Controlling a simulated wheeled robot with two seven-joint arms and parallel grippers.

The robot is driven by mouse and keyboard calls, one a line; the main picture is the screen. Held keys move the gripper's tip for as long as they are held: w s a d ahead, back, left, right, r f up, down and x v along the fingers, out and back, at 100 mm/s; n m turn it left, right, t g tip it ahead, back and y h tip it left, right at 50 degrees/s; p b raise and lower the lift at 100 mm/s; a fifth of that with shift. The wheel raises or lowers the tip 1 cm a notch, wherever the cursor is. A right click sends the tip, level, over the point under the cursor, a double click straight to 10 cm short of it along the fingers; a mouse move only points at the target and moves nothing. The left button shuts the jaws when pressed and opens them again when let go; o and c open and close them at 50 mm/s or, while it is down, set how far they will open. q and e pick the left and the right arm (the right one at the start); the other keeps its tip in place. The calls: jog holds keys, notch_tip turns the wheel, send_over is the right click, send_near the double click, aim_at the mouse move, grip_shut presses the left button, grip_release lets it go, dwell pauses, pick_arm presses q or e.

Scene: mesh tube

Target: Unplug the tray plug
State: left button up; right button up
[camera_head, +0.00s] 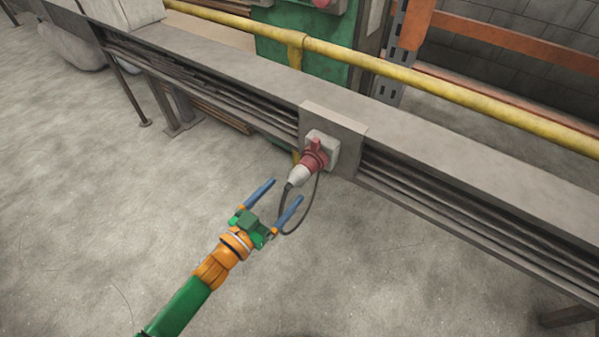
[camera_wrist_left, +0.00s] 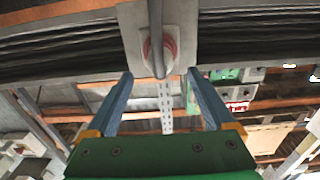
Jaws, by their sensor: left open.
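The plug (camera_head: 302,174) has a white-grey body and a red collar. It sits in a red and light grey socket (camera_head: 325,146) on a grey plate (camera_head: 345,128) on the side of the cable tray (camera_head: 230,75). A dark cable (camera_head: 308,212) loops down from the plug. My left gripper (camera_head: 281,191) is open and empty, with its blue fingers pointing toward the plug, apart from it. In the left wrist view the red socket area (camera_wrist_left: 158,50) shows beyond and between the open fingers (camera_wrist_left: 160,80), partly hidden by a grey rod-like shape. My right gripper is not in view.
A yellow pipe (camera_head: 400,72) runs along behind the tray. A green cabinet (camera_head: 280,45) and an orange rack (camera_head: 500,40) stand at the back. The concrete floor (camera_head: 110,210) in front of the tray is clear.

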aim_at(303, 171)
pick_arm(q)
jog(key=shift+d, duration=0.1)
jog(key=shift+w+d+f+b, duration=0.1)
jog(key=shift+w+d+b, duration=0.1)
jog(key=shift+w+b, duration=0.15)
jog(key=b+x, duration=0.3)
jog(key=x, duration=0.4)
jog(key=shift+f, duration=0.1)
jog(key=shift+w+d+b, duration=0.3)
jog(key=shift+w+b, duration=0.05)
jog(key=shift+w, duration=0.1)
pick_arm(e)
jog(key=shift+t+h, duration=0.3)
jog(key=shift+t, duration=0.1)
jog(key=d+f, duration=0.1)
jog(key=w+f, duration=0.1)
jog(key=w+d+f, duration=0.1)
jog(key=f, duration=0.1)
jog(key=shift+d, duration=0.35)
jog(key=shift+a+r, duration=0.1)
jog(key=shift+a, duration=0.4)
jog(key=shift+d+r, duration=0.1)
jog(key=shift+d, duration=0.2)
